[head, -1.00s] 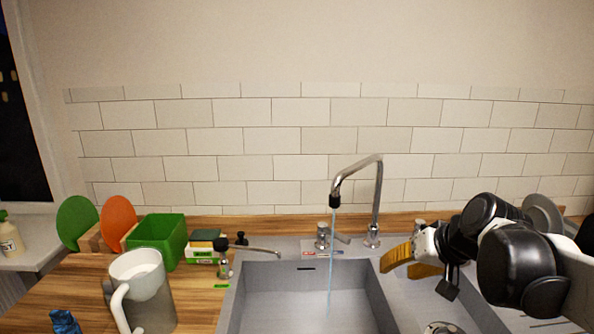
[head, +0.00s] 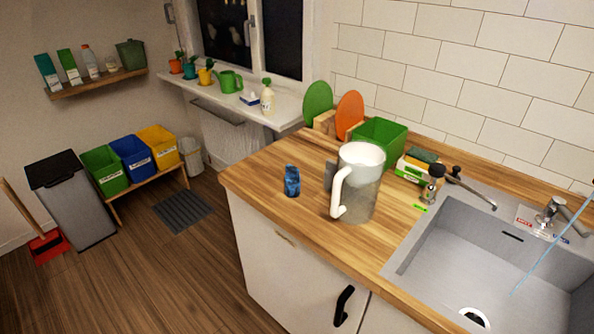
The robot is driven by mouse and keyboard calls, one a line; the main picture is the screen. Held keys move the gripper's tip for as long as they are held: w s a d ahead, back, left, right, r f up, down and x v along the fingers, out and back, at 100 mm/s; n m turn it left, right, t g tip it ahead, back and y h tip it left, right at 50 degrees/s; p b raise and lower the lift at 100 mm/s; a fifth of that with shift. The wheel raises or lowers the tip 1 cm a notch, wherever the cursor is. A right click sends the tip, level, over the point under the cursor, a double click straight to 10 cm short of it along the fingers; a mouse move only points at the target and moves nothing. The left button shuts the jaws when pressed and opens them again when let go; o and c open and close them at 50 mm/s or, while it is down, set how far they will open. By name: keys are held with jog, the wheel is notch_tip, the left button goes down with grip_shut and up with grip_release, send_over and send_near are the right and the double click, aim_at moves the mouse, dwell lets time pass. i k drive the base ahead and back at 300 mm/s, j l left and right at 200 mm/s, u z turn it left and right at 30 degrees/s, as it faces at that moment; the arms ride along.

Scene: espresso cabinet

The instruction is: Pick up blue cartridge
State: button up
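A small blue object (head: 292,181), which looks like the blue cartridge, stands on the wooden counter (head: 262,172) near its front left edge in the head view. It has darker markings that are too small to read. My gripper is not in view now.
A green bin (head: 380,140), an orange board (head: 349,115) and a green board (head: 317,103) stand behind the pitcher. The sink (head: 455,262) with running water is at right. Open floor (head: 190,262) lies left of the counter.

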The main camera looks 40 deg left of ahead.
aim_at(292, 177)
jog(key=i+j+u, duration=0.2)
jog(key=j+u, duration=0.25)
jog(key=i+j+u, duration=0.2)
jog(key=j+u, duration=0.25)
jog(key=i+j+u, duration=0.15)
jog(key=i+u, duration=0.15)
jog(key=u, duration=0.2)
jog(key=i+j+u, duration=0.15)
jog(key=i+u, duration=0.15)
jog(key=u, duration=0.15)
